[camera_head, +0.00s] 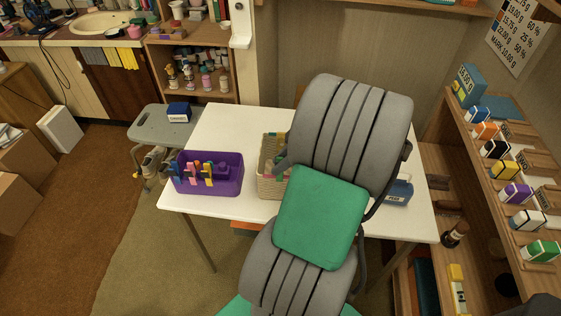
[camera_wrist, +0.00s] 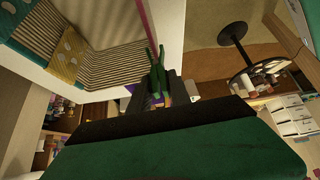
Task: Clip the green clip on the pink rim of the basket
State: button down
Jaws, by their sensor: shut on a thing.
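My gripper (camera_wrist: 158,90) shows in the wrist view, its dark fingers shut on a green clip (camera_wrist: 156,62) whose two prongs spread away from the fingertips. In the head view my own arm hides the gripper and the clip. The beige woven basket (camera_head: 267,188) stands on the white table, partly behind my arm. In the wrist view its ribbed wall (camera_wrist: 105,68) lies left of the clip, with a thin pink strip, apparently the pink rim (camera_wrist: 147,22), above the clip. I cannot tell whether the clip touches the basket.
A blue-grey box (camera_head: 399,191) lies to the right. Shelves (camera_head: 440,150) flank the right side. The table's back left is clear.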

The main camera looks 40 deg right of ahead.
jog(key=c, duration=1.1)
grip_release()
jog(key=p+v, duration=0.1)
jog(key=v, duration=0.7)
jog(key=shift+m+g, duration=0.4)
jog(key=w+a, duration=0.3)
jog(key=a, duration=0.1)
jog(key=shift+w, duration=0.25)
jog(key=w+a+m+g+h, duration=0.15)
jog(key=w+a, duration=0.25)
jog(key=a, duration=0.4)
jog(key=s+a+m+h, duration=0.1)
jog(key=a+m, duration=0.1)
jog(key=a, duration=0.3)
jog(key=s+a+m+h, duration=0.1)
jog(key=a+m, duration=0.1)
jog(key=a, duration=0.3)
jog(key=s+a+f+m+h, duration=0.1)
jog(key=s+a+m, duration=0.1)
jog(key=a, duration=0.3)
